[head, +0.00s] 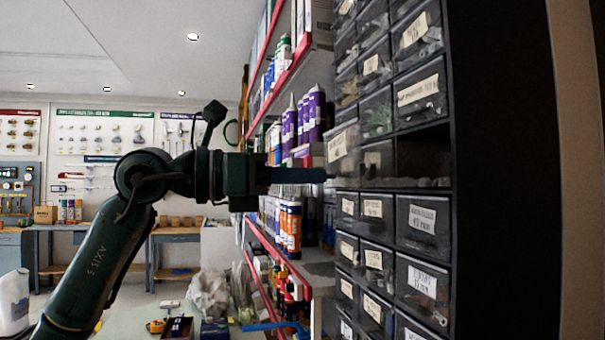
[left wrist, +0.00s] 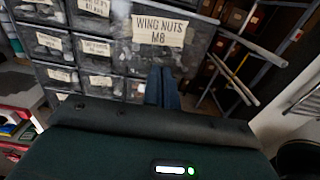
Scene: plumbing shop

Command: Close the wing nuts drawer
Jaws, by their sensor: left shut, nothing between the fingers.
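The wing nuts drawer (head: 344,150) stands pulled out of the dark drawer cabinet in the head view, its labelled front well ahead of its neighbours. An open slot shows behind it. In the left wrist view its front (left wrist: 192,42) fills the top middle, with the label "WING NUTS M8". My left gripper (head: 325,175) is shut and empty, with its fingertips at the lower part of the drawer front. In the left wrist view the shut fingers (left wrist: 163,75) point at the front just under the label. I cannot tell whether they touch it. My right gripper is not in view.
The cabinet (head: 500,150) holds several other labelled drawers, which look closed. A red-edged shelf (head: 275,245) with tubes and bottles (head: 291,225) stands to the left of the cabinet. Workbenches (head: 175,234) and wall displays are far behind.

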